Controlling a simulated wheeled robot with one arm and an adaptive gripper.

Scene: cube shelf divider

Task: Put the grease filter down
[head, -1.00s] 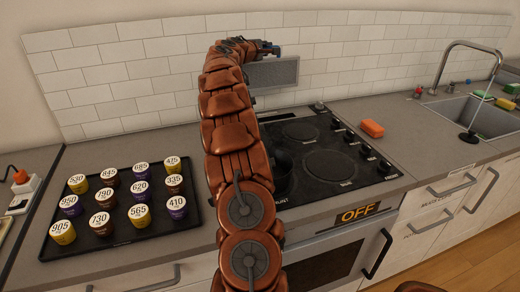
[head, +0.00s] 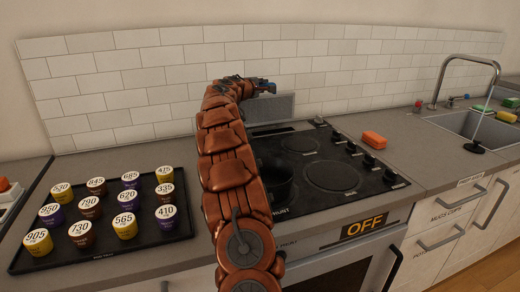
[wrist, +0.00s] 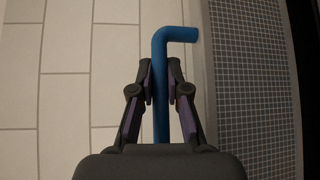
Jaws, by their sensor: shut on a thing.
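The grease filter (head: 284,106) is a flat grey mesh panel with a lighter frame, standing upright at the back of the stove, close to the wall tiles. My arm hides its left part in the head view. In the wrist view its mesh (wrist: 250,80) fills the right side, and a bent blue handle (wrist: 180,34) reaches toward its frame. My gripper (wrist: 161,82) is shut on this blue handle. In the head view my gripper (head: 268,86) is small and dark at the filter's upper edge. Whether the filter's lower edge touches the stove or counter is unclear.
The black stove (head: 320,165) lies in front of the filter, with a dark pot (head: 277,180) on it, partly behind my arm. An orange sponge (head: 374,140) lies right of the stove. A black tray (head: 110,250) of several numbered cups is at left.

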